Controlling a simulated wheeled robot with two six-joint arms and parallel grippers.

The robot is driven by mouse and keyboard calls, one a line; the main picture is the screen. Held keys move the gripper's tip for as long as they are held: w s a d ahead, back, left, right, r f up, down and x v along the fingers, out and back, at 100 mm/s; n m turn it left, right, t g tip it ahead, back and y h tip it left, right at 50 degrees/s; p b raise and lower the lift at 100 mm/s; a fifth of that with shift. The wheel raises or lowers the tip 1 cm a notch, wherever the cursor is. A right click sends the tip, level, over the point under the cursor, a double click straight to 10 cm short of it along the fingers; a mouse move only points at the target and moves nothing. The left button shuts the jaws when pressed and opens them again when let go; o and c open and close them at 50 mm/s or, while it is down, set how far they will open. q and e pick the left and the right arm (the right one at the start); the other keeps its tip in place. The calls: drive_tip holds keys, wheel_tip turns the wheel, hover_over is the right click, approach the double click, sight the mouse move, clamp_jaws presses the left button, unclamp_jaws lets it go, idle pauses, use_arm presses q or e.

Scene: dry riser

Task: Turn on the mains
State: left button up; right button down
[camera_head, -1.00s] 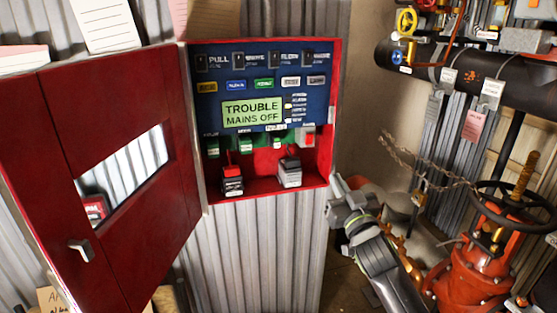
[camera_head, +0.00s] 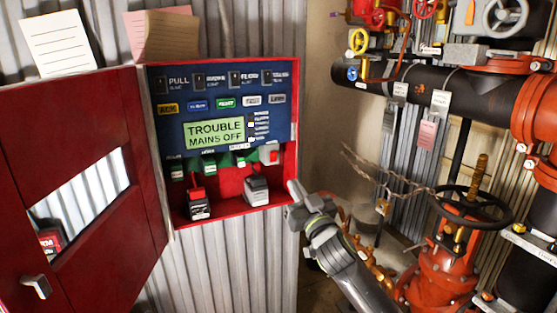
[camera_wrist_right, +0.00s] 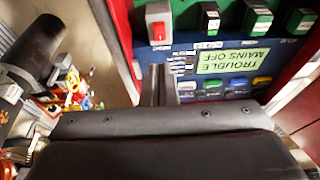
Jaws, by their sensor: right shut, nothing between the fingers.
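The alarm panel (camera_head: 222,75) is blue, inside a red cabinet. Its green screen (camera_head: 214,133) reads "TROUBLE MAINS OFF". A light grey block with a red rocker switch (camera_head: 272,156) sits at the right end of the lower row; it also shows in the right wrist view (camera_wrist_right: 158,27). Several green switches (camera_head: 210,168) stand left of it. My right gripper (camera_head: 293,190) is at the cabinet's lower right edge. In the right wrist view its fingers (camera_wrist_right: 158,84) are together and empty, pointing towards the red switch, apparently apart from it. My left gripper is out of view.
The red cabinet door (camera_head: 95,150) stands open at the left. Two small boxes, one with a red top (camera_head: 198,205), stand on the cabinet floor. A red valve with a dark handwheel (camera_head: 470,204) and a black pipe (camera_head: 415,85) are at the right.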

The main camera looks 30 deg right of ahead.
sight(274, 154)
drive_tip(key=p+x, duration=0.2)
drive_tip(key=x, duration=0.9)
drive_tip(key=shift+p, duration=0.35)
